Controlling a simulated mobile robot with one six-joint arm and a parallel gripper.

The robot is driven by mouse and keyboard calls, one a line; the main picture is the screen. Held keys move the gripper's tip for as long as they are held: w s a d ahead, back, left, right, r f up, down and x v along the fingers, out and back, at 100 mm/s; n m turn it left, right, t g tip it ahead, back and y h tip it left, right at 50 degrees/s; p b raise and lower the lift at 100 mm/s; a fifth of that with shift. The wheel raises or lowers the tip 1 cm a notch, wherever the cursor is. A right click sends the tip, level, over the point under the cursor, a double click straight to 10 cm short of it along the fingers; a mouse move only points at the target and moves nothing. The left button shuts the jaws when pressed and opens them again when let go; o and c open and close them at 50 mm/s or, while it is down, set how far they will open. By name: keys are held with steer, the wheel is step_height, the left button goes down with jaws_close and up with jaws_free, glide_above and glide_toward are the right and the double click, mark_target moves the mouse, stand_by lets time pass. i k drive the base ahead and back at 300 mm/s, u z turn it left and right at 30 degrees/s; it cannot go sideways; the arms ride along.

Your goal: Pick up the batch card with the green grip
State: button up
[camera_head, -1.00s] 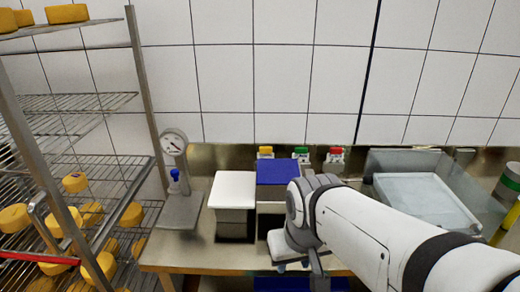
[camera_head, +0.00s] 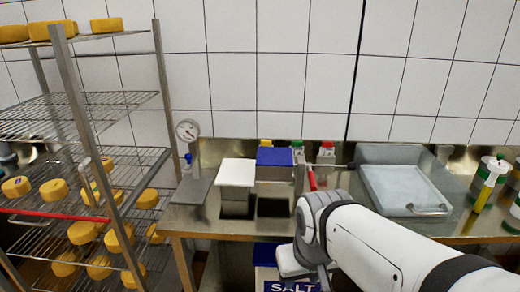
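The batch card with the green grip (camera_head: 297,145) stands at the back of the steel table, between two similar cards. The card with the yellow grip (camera_head: 265,143) is on its left, mostly hidden behind the blue-topped box. The card with the red grip (camera_head: 327,147) is on its right. The lower part of the green-grip card is partly hidden by the box. My gripper end (camera_head: 306,265) hangs low in front of the table edge, well below and nearer than the cards. Its fingers are not clearly shown, so I cannot tell their opening.
A white-topped box (camera_head: 236,173) and blue-topped box (camera_head: 274,157) stand before the cards. A gauge stand (camera_head: 188,132) is left of them. A red-handled tool (camera_head: 312,179) lies right of them, near a steel tray (camera_head: 402,187). A cheese rack (camera_head: 82,105) fills the left; a salt container (camera_head: 268,254) is below.

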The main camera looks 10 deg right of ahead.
mark_target(297, 147)
steer(key=z, duration=0.15)
steer(key=i, duration=0.9)
steer(key=u, duration=0.05)
